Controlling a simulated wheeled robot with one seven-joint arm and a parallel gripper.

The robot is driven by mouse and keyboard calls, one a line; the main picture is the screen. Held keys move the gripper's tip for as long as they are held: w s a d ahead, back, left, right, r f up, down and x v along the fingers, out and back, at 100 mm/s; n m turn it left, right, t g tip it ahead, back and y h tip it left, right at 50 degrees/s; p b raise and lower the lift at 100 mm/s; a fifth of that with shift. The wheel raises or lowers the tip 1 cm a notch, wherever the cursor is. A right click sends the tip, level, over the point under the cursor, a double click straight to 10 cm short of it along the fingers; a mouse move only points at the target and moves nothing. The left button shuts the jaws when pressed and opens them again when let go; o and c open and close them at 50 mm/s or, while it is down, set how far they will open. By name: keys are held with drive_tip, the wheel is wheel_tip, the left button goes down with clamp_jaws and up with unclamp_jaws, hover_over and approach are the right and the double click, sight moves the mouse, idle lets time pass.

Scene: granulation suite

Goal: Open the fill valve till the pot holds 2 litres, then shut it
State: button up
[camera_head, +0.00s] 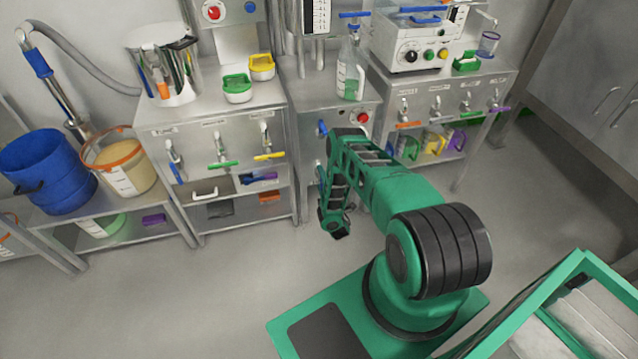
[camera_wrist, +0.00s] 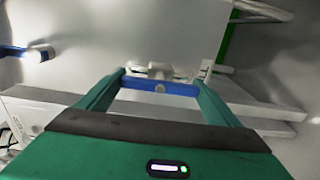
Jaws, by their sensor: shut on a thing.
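In the wrist view my gripper (camera_wrist: 160,82) is shut on a blue valve handle (camera_wrist: 143,85), a bar lying crosswise between the fingers in front of a pale metal fitting. In the head view my arm reaches to the middle steel cabinet (camera_head: 292,92) and hides the grip. Blue handles (camera_head: 323,128) show beside the arm there. A clear bottle (camera_head: 350,72) with some green liquid stands on the middle one. I cannot tell which vessel this valve fills, nor read its level.
Another blue handle (camera_wrist: 38,50) is at left in the wrist view. The left cabinet (camera_head: 190,118) has blue, green and yellow-handled taps. A blue bucket (camera_head: 48,172) and a beige-filled tub (camera_head: 120,170) stand at far left. The floor in front is clear.

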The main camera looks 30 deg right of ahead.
drive_tip(key=shift+s+f, duration=0.15)
drive_tip(key=shift+f, duration=0.05)
drive_tip(key=o, duration=0.9)
drive_tip(key=v, duration=1)
drive_tip(key=shift+s+a, duration=0.1)
drive_tip(key=shift+s, duration=0.2)
